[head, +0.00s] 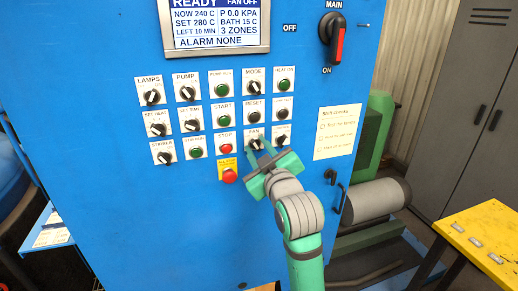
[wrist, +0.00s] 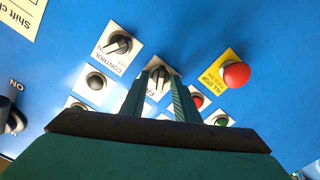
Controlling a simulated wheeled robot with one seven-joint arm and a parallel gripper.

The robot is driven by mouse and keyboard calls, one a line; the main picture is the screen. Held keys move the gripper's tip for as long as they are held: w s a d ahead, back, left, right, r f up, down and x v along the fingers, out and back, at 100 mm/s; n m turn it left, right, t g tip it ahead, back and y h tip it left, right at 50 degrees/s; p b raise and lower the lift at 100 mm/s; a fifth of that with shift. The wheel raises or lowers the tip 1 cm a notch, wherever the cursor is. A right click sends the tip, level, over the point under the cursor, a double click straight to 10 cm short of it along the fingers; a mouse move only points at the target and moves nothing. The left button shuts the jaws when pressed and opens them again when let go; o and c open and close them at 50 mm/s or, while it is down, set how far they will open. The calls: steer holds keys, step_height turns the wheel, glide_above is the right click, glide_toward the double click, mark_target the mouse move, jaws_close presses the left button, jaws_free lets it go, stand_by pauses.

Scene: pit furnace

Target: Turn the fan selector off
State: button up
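The fan selector (head: 255,143) is a black knob with a white mark on a white plate labelled FAN, in the lower row of the blue control panel. In the wrist view the selector (wrist: 159,80) lies between my fingertips, its plate partly hidden by them. My gripper (head: 261,146) is at the panel in front of this knob; its fingers (wrist: 159,78) are apart, one on each side of the knob. I see a gap beside the knob, but cannot tell whether either finger touches it. The display (head: 216,25) reads READY and FAN OFF.
Left of the fan selector are the red STOP button (head: 225,148) and, lower, the red ALL STOP button (head: 229,176) on a yellow plate. The CONTROL selector (wrist: 119,44) is close on the other side. A MAIN switch (head: 337,42) and a paper note (head: 337,132) are to the right.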

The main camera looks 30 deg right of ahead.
steer(key=v, duration=1.1)
steer(key=shift+w, duration=0.2)
steer(key=shift+d, duration=0.1)
